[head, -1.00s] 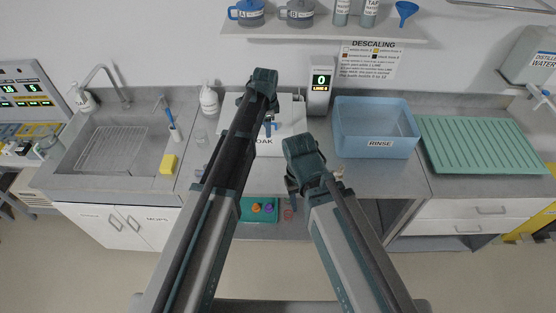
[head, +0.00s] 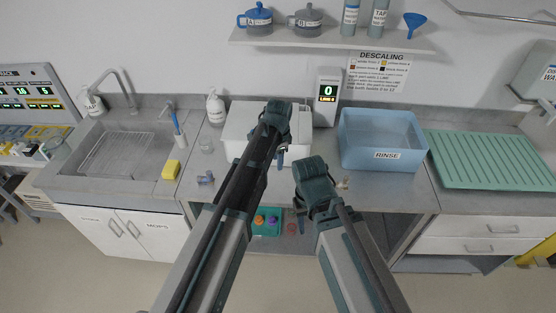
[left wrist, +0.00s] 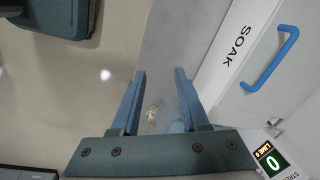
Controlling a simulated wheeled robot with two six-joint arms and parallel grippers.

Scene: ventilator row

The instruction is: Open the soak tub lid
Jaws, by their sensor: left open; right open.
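The white soak tub (head: 238,118) stands on the counter, partly hidden behind my left arm in the head view. Its lid looks closed. In the left wrist view its white surface, with the SOAK label (left wrist: 235,46) and a blue bar handle (left wrist: 271,62), is at the right. My left gripper (left wrist: 160,75) is open and empty, its fingers beside the tub and apart from the handle. In the head view my left gripper (head: 281,155) is in front of the tub. My right gripper (head: 301,208) is open, lower and farther right, near the counter's front edge.
A blue RINSE tub (head: 350,148) and a green ribbed tray (head: 490,160) stand to the right. A display post (head: 327,95) stands right behind the soak tub. A soap bottle (head: 216,107), a yellow sponge (head: 171,170) and the sink (head: 75,180) are left. A shelf (head: 335,39) hangs above.

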